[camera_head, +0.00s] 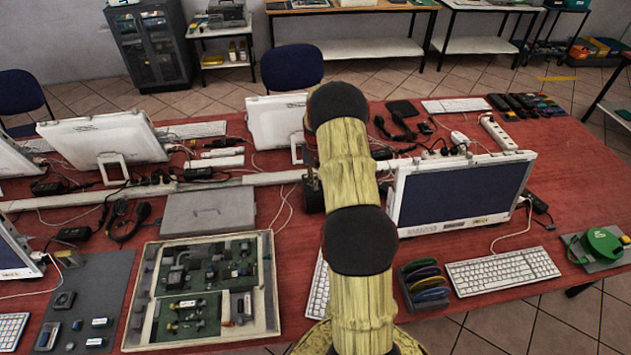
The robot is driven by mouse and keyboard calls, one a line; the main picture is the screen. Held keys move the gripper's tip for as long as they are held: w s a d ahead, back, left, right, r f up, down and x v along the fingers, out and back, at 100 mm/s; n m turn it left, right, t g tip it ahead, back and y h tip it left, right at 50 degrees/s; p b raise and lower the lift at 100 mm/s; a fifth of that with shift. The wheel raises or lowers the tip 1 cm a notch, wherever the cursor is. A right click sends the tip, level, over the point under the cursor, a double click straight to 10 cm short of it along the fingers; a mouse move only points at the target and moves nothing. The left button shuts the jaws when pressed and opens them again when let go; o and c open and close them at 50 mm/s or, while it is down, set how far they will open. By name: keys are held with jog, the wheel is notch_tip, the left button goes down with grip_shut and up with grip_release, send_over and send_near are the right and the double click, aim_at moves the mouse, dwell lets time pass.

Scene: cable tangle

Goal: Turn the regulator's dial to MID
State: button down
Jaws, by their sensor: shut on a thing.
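My arm (352,210) rises from the bottom centre and bends away over the red table. My gripper is hidden behind it. A small dark object (312,190) shows just left of the arm near the table's middle. I cannot tell whether it is the regulator. No dial or MID mark can be made out, so the dial's setting cannot be read.
The red table (400,343) is crowded. A circuit-board tray (275,285) stands left of my arm, a monitor (460,195) and keyboard (503,271) right. A closed grey case (207,212), loose cables and a power strip (498,133) lie beyond. A green reel (603,245) sits far right.

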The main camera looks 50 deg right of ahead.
dwell(0.3)
jog(key=c, duration=2)
grip_release()
jog(key=shift+o, duration=0.6)
jog(key=shift+r, duration=0.1)
notch_tip(320, 180, up, 12)
